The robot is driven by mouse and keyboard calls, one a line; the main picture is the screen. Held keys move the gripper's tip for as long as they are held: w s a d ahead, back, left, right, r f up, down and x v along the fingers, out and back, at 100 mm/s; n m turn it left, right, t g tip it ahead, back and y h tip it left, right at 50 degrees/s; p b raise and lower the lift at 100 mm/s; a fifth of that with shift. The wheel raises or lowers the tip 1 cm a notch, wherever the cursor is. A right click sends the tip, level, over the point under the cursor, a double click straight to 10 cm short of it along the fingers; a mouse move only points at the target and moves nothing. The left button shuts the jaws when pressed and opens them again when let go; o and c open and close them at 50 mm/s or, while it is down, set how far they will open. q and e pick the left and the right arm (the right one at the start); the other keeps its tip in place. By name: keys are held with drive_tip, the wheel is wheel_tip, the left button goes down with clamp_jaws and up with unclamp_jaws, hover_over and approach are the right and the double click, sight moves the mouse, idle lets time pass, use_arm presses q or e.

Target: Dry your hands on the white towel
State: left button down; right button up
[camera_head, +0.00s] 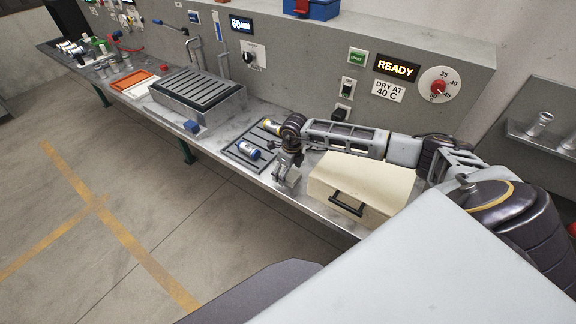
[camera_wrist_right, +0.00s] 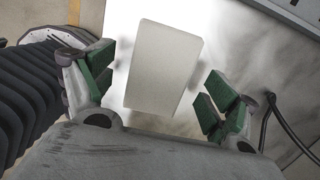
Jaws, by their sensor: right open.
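In the right wrist view a plain white block-like thing (camera_wrist_right: 165,65) lies between the fingers of my right gripper (camera_wrist_right: 160,98). It may be the folded white towel, but I cannot tell for certain. The fingers with green pads stand wide apart, with a gap on each side of it. In the head view my right gripper (camera_head: 286,178) is over the front edge of the bench, between the dark mat and the cream box. No towel can be made out there. My left gripper is not in view.
A cream box (camera_head: 390,178) with a black handle is right of my gripper. A dark mat (camera_head: 240,161) bears a blue-and-silver cylinder (camera_head: 248,151) and a yellow-ended one (camera_head: 271,126). A slatted metal stand (camera_head: 215,104) and an orange-rimmed tray (camera_head: 131,80) are farther left. The floor in front is clear.

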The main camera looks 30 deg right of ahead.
sight(290, 174)
drive_tip(key=shift+f, duration=0.5)
drive_tip(key=shift+c, duration=0.3)
drive_tip(key=c, duration=1.1)
drive_tip(key=shift+o, duration=0.2)
drive_tip(key=o, duration=1.1)
drive_tip(key=shift+s+d+r, duration=0.1)
drive_tip(key=shift+s+r, duration=0.1)
drive_tip(key=shift+r, duration=1.8)
drive_tip(key=shift+s+d+r, duration=0.1)
drive_tip(key=shift+s+r, duration=0.15)
drive_tip(key=shift+r, duration=1.7)
drive_tip(key=shift+s+d+r, duration=0.1)
drive_tip(key=shift+s+r, duration=0.1)
drive_tip(key=shift+r, duration=1.8)
